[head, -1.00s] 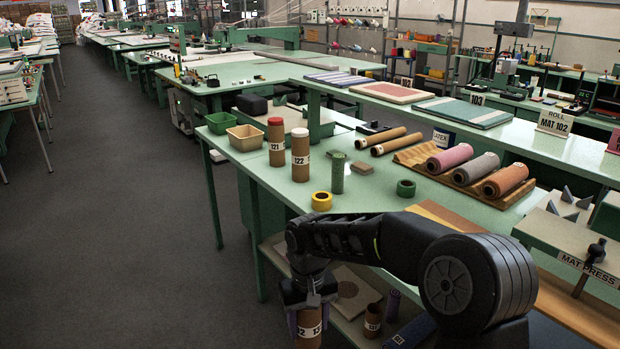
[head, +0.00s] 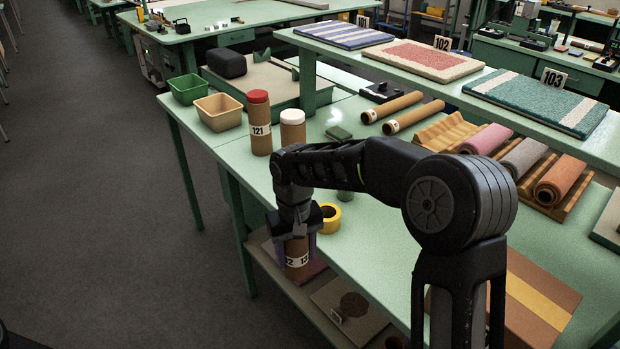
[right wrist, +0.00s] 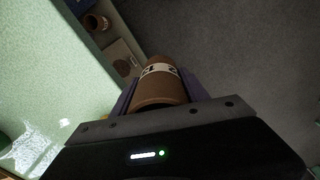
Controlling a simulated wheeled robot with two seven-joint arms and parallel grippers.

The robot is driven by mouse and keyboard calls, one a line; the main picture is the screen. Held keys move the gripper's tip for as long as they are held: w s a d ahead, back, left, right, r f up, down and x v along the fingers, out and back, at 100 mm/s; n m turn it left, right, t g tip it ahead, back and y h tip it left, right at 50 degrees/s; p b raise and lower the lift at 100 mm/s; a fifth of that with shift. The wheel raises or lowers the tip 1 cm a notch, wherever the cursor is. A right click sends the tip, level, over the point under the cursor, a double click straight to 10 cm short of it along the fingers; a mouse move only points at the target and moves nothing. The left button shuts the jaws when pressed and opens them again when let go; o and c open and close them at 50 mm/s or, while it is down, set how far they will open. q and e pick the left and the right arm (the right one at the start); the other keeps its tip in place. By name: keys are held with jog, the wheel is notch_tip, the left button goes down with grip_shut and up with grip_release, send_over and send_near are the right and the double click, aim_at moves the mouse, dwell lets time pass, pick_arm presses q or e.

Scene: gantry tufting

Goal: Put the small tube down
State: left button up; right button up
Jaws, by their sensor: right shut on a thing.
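The small tube (head: 297,258) is a brown cardboard cylinder with a white number label, only partly readable. My right gripper (head: 300,243) is shut on it and holds it roughly upright at the table's front edge. In the right wrist view the tube (right wrist: 160,84) sits between the purple fingers, beyond the dark palm, with grey floor and the lower shelf below it. It looks off the table top, in front of the edge; whether its lower end touches anything I cannot tell. My left gripper is not in view.
The green table (head: 370,225) has free room by its front edge. A yellow tape roll (head: 329,218) is close to the gripper. Red-capped tube 121 (head: 259,125) and a white-capped tube (head: 292,128) stand behind. The lower shelf (head: 330,318) holds a square mat sample (head: 350,305).

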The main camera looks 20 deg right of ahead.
jog(key=shift+s, duration=0.1)
jog(key=shift+r, duration=0.1)
jog(key=shift+d+r, duration=0.25)
jog(key=s+d+r+m+p, duration=0.3)
jog(key=d+r+p, duration=0.4)
jog(key=d+r, duration=1.05)
jog(key=f+b, duration=0.1)
jog(key=b, duration=0.1)
jog(key=f+b, duration=0.2)
jog(key=s+a+f+b, duration=0.1)
jog(key=f+b, duration=0.1)
notch_tip(320, 180, down, 6)
jog(key=shift+f+p, duration=0.15)
jog(key=shift+p, duration=0.2)
